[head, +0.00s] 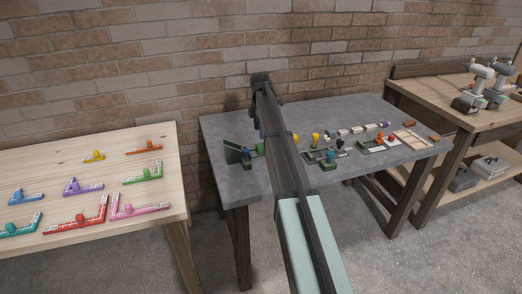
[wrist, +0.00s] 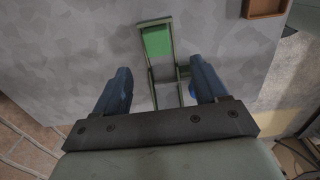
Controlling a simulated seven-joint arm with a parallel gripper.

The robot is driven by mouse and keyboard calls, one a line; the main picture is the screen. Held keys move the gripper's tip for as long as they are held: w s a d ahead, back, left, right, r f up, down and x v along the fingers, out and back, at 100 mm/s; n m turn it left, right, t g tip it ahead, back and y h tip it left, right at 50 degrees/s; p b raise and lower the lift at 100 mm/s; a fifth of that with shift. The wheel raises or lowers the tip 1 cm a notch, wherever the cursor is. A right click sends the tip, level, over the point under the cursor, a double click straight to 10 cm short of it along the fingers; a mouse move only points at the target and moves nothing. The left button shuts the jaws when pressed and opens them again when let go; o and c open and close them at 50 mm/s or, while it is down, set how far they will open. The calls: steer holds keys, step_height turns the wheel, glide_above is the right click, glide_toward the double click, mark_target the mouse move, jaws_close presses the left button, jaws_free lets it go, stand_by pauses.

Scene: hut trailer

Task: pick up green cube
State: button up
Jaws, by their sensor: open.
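A bright green, flat-looking block face (wrist: 157,41) shows in the wrist view, inside a darker green frame that runs down between my fingers. I cannot tell whether it is a cube. In the head view a dark green angled piece (head: 233,153) stands at the left end of the grey table. My gripper (wrist: 160,67) is open, with its two blue fingers apart and nothing held between them. The green face lies just beyond the fingertips in the wrist view. In the head view my arm hides most of the gripper and part of the tabletop.
The grey table (head: 225,122) holds several small coloured pieces right of my arm. A small blue part (wrist: 192,91) sits beside my right finger. A wooden table (head: 60,165) with coloured L-shaped pieces stands left. A workbench (head: 435,95) with drills stands right. A brick wall is behind.

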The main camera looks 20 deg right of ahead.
mark_target(261, 145)
steer(key=f, duration=0.9)
steer(key=shift+w+d+f, duration=0.15)
steer(key=shift+w+d, duration=0.05)
steer(key=shift+d, duration=0.05)
steer(key=c, duration=1)
